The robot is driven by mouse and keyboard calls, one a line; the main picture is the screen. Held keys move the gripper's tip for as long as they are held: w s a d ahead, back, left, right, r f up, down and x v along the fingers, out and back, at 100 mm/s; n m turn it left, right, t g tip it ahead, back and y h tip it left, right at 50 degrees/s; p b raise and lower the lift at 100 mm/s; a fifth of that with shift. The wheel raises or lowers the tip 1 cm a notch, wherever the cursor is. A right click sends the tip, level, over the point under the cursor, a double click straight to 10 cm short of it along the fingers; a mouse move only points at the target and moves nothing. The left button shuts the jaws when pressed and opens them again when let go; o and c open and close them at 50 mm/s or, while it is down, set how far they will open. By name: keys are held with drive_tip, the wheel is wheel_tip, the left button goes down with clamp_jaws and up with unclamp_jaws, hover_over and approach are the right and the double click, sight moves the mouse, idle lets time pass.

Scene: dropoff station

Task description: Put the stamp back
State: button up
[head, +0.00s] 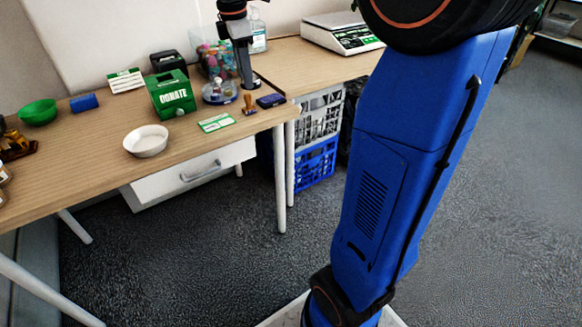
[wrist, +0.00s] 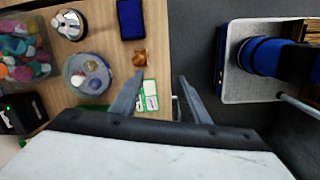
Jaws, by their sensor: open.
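The stamp (head: 248,104) has a brown wooden handle and stands upright on the desk near its right front edge. In the wrist view the stamp (wrist: 139,58) shows from above, just beyond my left fingertip and not between the fingers. The dark blue ink pad (head: 270,100) lies beside it on the right; it also shows in the wrist view (wrist: 131,19). My gripper (head: 247,84) points down over the desk behind the stamp. In the wrist view my gripper (wrist: 160,76) is open and empty, its right finger over the floor beyond the desk edge.
A green and white card (head: 216,122) lies left of the stamp. A round clear container (head: 219,92), a green donate box (head: 173,93) and a white bowl (head: 146,140) stand further left. A scale (head: 342,33) is on the back table.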

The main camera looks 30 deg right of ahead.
drive_tip(key=s+a+f+m+t, duration=0.1)
drive_tip(key=s+f+m, duration=0.3)
drive_tip(key=s, duration=0.5)
drive_tip(key=s+a+f+m+t, duration=0.1)
drive_tip(key=s+f+m, duration=0.4)
drive_tip(key=s, duration=0.5)
drive_tip(key=s+a+f+m+t+y, duration=0.1)
drive_tip(key=s+f+m, duration=0.3)
drive_tip(key=s, duration=0.6)
drive_tip(key=shift+s+a+f+m+t, duration=0.15)
drive_tip(key=shift+a+f+m+t, duration=0.35)
drive_tip(key=shift+m, duration=0.7)
